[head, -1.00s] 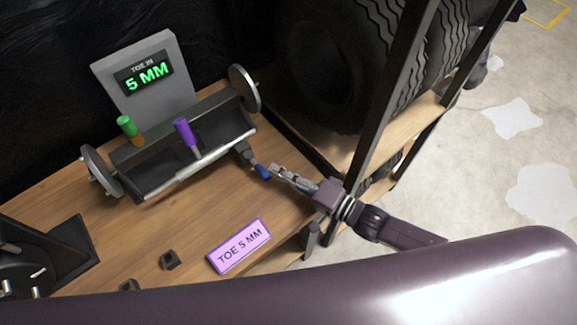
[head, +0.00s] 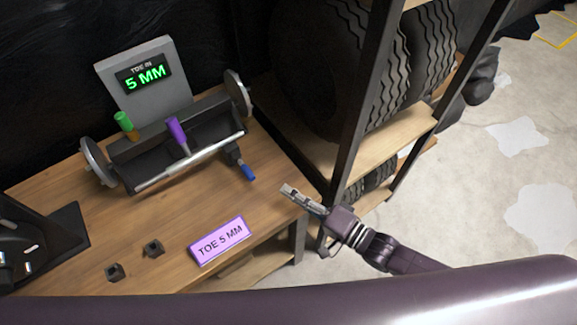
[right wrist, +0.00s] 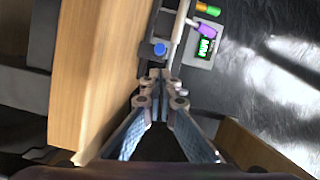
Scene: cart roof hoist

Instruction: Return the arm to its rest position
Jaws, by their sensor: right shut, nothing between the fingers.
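My right gripper (head: 286,190) is shut and empty over the right edge of the workbench, apart from everything. It also shows in the right wrist view (right wrist: 160,76), fingertips together. Just left of it a blue-handled tool (head: 247,172) sticks out from the toe rig (head: 190,148). The blue end also shows in the right wrist view (right wrist: 160,49). The rig has a purple handle (head: 176,131), a green handle (head: 123,119) and a disc at each end. The display (head: 143,74) behind it reads TOE IN 5 MM. My left gripper is not in view.
A pink sign (head: 219,241) reading TOE 5 MM lies on the wooden workbench (head: 180,215). Two small dark blocks (head: 153,248) and a black stand (head: 50,235) are at the left. A tyre rack (head: 352,130) stands close to the right of the bench. Open floor lies beyond.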

